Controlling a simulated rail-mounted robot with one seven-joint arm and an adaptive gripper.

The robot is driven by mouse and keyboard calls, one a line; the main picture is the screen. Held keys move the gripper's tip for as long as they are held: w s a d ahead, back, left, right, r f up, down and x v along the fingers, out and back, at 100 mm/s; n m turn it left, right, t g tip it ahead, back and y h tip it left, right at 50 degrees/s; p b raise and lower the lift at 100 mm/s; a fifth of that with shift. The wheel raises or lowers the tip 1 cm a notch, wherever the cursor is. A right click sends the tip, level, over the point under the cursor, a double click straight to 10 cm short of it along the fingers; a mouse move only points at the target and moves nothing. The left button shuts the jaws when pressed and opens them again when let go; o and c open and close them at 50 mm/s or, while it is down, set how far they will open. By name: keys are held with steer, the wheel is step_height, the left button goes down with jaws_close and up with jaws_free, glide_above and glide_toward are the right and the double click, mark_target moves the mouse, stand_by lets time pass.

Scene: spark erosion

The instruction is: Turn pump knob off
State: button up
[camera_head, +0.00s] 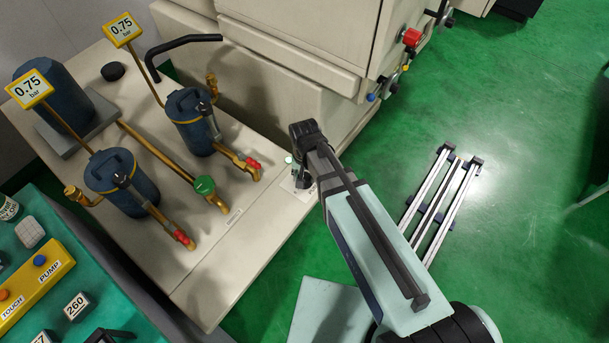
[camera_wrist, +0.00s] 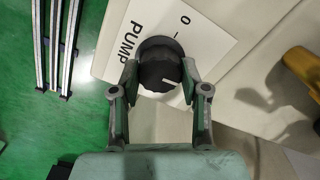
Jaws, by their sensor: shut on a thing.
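The black pump knob (camera_wrist: 160,66) sits on a white plate (camera_wrist: 135,22) marked PUMP, with a 0 and a short tick beside it. A short white mark shows on the lower right of the knob's face, away from the 0. My gripper (camera_wrist: 160,75) has one finger on each side of the knob and is shut on it. In the head view my gripper (camera_head: 302,178) is at the right edge of the beige cabinet top (camera_head: 245,225), pointing down. There the gripper hides the knob.
Two blue filter canisters (camera_head: 122,180) with pipes, red-collared fittings and 0.75 bar signs (camera_head: 30,88) stand left of my gripper. A green cap (camera_head: 204,186) is nearer. The beige machine body (camera_head: 300,55) rises behind. Metal rails (camera_head: 438,200) lie on the open green floor at right.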

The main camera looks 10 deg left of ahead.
mark_target(304, 177)
steer(key=n+b, duration=0.1)
steer(key=n, duration=0.2)
steer(key=shift+f+n, duration=0.1)
steer(key=shift+n, duration=0.3)
steer(key=n+b, duration=0.1)
steer(key=n, duration=0.3)
steer(key=shift+n, duration=0.3)
steer(key=n+b, duration=0.1)
steer(key=n, duration=0.3)
steer(key=shift+n, duration=0.3)
steer(key=shift+n+b, duration=0.35)
steer(key=shift+n, duration=1.65)
steer(key=o, duration=1.1)
steer(key=shift+o, duration=0.2)
step_height(304, 177, up, 12)
